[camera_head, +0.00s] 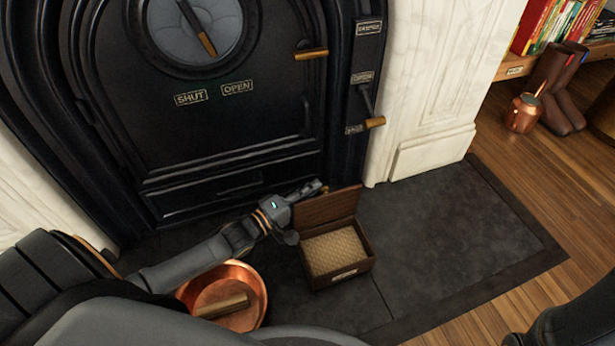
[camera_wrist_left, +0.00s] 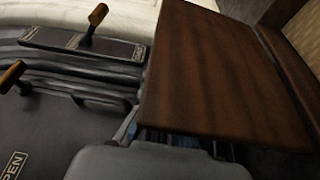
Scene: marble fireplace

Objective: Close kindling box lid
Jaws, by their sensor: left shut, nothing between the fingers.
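The kindling box (camera_head: 347,285) stands on the dark hearth slab, with a pale woven-looking surface inside and a small label on its front. Its brown wooden lid (camera_head: 330,205) stands open and upright along the back edge. The lid fills the middle of the left wrist view (camera_wrist_left: 215,75). My left gripper (camera_head: 320,187) is shut and empty, at the lid's upper left corner and on its fireplace side. In the left wrist view the fingertips are mostly hidden at the lid's lower edge, so I cannot tell if they touch it.
The black fireplace door (camera_head: 215,130) is behind the box, with levers to its right. A copper pan (camera_head: 262,290) holding a wooden piece (camera_head: 222,306) sits left of the box. The slab right of the box is clear. A copper pot (camera_head: 522,113) and boots (camera_head: 562,90) stand far right.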

